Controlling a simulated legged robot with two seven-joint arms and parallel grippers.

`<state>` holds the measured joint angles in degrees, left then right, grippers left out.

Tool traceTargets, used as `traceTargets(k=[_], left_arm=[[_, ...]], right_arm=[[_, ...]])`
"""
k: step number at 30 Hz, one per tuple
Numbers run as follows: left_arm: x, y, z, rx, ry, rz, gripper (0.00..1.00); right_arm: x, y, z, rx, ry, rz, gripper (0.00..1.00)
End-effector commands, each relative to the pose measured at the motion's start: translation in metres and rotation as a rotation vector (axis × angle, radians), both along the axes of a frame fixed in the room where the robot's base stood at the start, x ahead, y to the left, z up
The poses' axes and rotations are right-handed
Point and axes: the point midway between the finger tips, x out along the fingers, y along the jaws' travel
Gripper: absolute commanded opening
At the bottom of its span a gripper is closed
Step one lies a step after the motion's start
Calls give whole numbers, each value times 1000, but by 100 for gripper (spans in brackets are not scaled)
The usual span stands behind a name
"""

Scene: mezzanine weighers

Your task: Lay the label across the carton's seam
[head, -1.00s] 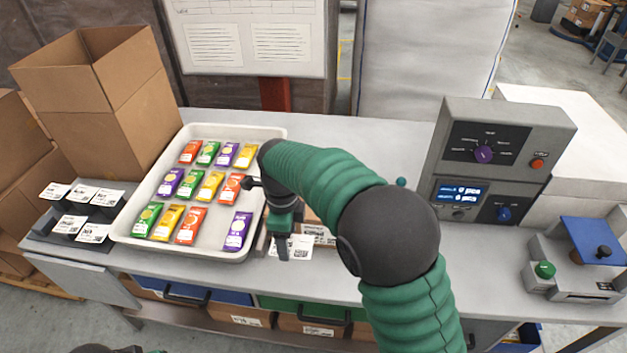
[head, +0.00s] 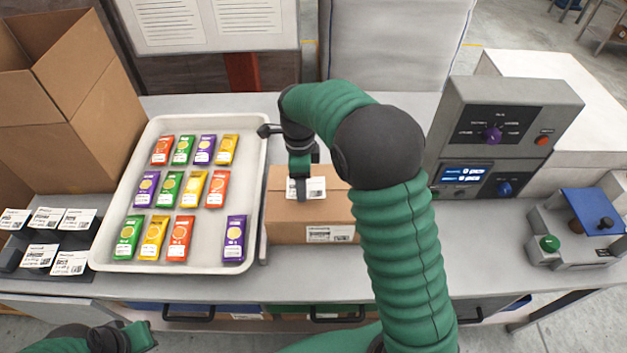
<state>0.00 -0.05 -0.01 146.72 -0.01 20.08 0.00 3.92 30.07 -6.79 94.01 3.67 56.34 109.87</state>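The closed brown carton (head: 290,228) lies on the bench to the right of the white tray, with a printed label on its front face. A white label (head: 316,188) is at the fingertips of my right gripper (head: 302,190), over the carton's top. The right gripper points down and looks shut on the label's edge. I cannot tell whether the label touches the carton. The seam is not clear at this size, and my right arm hides the carton's right end. My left gripper (head: 132,338) is low at the bottom left, away from the carton; its fingers are unclear.
The white tray (head: 258,215) of coloured packets stands close to the carton's left. Several labels lie on a dark holder (head: 85,252) at far left, by an open box (head: 85,100). A weigher (head: 555,100) and a small blue-topped device (head: 560,250) stand right.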

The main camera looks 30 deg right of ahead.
Motion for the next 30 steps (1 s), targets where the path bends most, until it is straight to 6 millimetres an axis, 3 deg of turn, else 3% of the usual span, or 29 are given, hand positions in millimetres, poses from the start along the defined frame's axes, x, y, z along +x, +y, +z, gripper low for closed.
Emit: traceTargets(k=[7, 12, 18, 19, 24, 30], left_arm=[[0, 0, 9, 0, 0, 0, 0], [0, 0, 13, 0, 0, 0, 0], [0, 0, 12, 0, 0, 0, 0], [0, 0, 12, 0, 0, 0, 0], [0, 0, 12, 0, 0, 0, 0], [0, 0, 12, 0, 0, 0, 0]], right_arm=[[-3, -40, -6, 3, 1, -2, 25], [-3, -37, -35, 3, -1, 0, 25], [-2, -35, -39, 2, -1, 0, 25], [-2, -35, -39, 2, -1, 1, 64], [-2, -34, -38, 1, -2, 1, 83], [-2, -36, -38, 3, -2, 0, 83]])
